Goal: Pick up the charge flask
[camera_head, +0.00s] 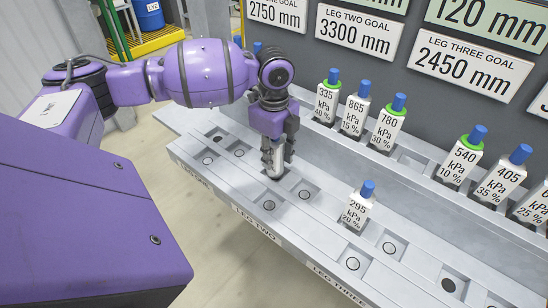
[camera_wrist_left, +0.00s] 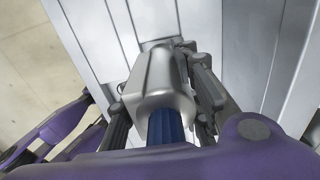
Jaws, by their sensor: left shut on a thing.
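My left gripper (camera_head: 273,155) is shut on a silver flask (camera_wrist_left: 157,75), with its fingers on either side of the body. The flask is upright or nearly so. In the left wrist view its blue top (camera_wrist_left: 166,127) points toward the camera, and no label shows on it. In the head view only its lower part (camera_head: 278,168) shows between the fingers, low over the grey bench (camera_head: 325,235). I cannot tell whether its base touches the bench. My right gripper is not in view.
Other labelled flasks stand on the back ledge, such as 335 kPa (camera_head: 327,98) and 540 kPa (camera_head: 461,160). A 295 kPa flask (camera_head: 357,212) stands on the front bench to the right of my gripper. Several square recesses there are empty. A sign wall (camera_head: 400,70) rises behind.

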